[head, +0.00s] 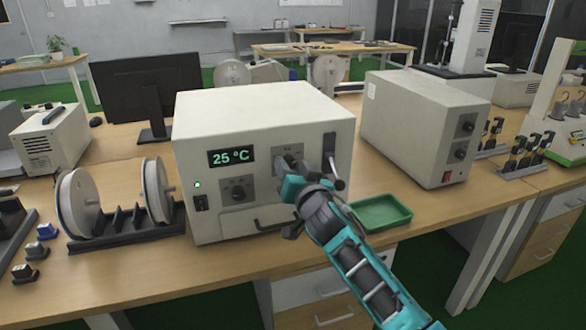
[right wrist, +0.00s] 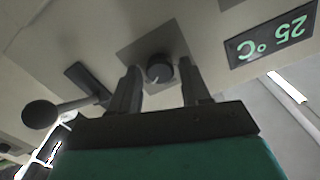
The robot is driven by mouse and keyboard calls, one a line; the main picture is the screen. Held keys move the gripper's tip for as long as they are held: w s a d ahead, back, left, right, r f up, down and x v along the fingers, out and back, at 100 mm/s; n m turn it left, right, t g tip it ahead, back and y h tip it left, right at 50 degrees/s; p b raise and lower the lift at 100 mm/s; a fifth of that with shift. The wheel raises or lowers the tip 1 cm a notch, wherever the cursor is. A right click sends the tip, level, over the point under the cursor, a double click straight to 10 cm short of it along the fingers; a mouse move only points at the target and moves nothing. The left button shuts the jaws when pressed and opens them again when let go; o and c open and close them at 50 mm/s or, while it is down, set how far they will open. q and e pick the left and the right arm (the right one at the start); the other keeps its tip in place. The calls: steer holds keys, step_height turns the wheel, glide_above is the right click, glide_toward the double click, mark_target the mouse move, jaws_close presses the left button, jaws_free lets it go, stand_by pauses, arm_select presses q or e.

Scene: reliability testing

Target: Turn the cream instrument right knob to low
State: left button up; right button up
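The cream instrument (head: 264,105) stands on the wooden bench with a green 25 °C display (head: 231,156). Its left knob (head: 238,190) sits below the display. My right gripper (head: 297,182) is at the front panel and hides most of the right knob in the head view. In the right wrist view, which is upside down, the dark right knob (right wrist: 159,69) with a pale pointer mark sits on a grey plate. The open fingers of my right gripper (right wrist: 160,78) are on either side of it, with gaps visible. My left gripper is not in view.
A lever (head: 331,160) is right of the knob; its ball end (right wrist: 40,114) shows in the wrist view. A green tray (head: 381,212) lies to the right. A second cream box (head: 422,125) stands further right, and a reel stand (head: 125,222) stands left.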

steer(key=c, duration=0.8)
